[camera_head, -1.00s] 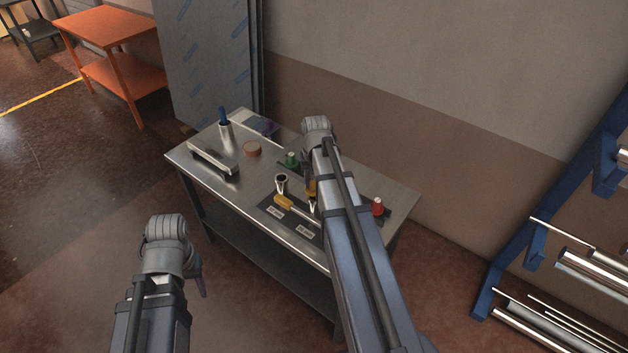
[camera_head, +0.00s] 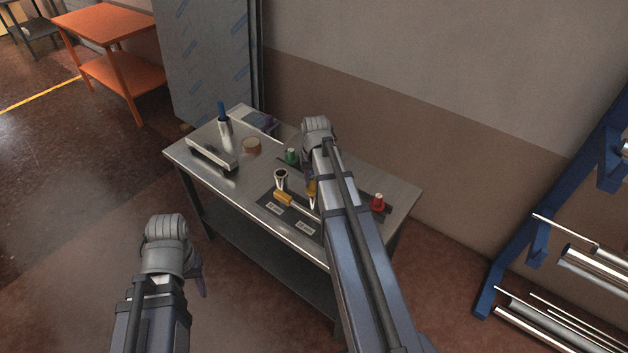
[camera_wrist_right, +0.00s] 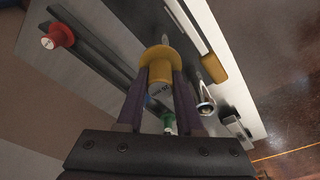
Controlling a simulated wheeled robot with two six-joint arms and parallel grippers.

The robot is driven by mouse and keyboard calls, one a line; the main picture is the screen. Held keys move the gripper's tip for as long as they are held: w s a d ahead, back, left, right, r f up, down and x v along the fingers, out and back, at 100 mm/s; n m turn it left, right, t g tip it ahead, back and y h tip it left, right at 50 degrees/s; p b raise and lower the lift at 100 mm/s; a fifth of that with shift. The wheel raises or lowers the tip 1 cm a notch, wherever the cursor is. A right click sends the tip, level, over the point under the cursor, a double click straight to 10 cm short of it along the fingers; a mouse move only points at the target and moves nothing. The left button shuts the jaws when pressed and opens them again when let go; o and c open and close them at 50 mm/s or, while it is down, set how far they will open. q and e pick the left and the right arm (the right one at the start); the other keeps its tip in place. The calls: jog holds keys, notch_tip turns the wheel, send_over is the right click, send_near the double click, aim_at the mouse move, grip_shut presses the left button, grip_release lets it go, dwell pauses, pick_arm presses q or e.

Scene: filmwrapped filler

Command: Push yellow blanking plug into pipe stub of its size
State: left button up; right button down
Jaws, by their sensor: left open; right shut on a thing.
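The yellow blanking plug (camera_wrist_right: 160,72) is held between the purple fingers of my right gripper (camera_wrist_right: 162,82), its wide flange facing away from my wrist. In the head view the plug (camera_head: 311,187) shows only as a sliver beside my right forearm, above the table. An open metal pipe stub (camera_head: 281,176) stands upright to its left; it also shows in the right wrist view (camera_wrist_right: 206,106). A second metal stub (camera_head: 312,202) shows partly below the plug; I cannot tell whether they touch. My left gripper (camera_head: 201,286) hangs in front of the table, away from everything; its fingers are mostly hidden.
A green plug (camera_head: 291,156) and a red plug (camera_head: 378,203) stand on a dark strip. A yellow-handled tool (camera_head: 284,198) lies near the stubs.

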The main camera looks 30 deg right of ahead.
jog(key=shift+f+b, duration=0.4)
jog(key=shift+f, duration=0.1)
grip_release()
dwell(0.4)
notch_tip(320, 180, up, 8)
jog(key=p, duration=0.8)
jog(key=shift+r, duration=0.1)
dwell(0.3)
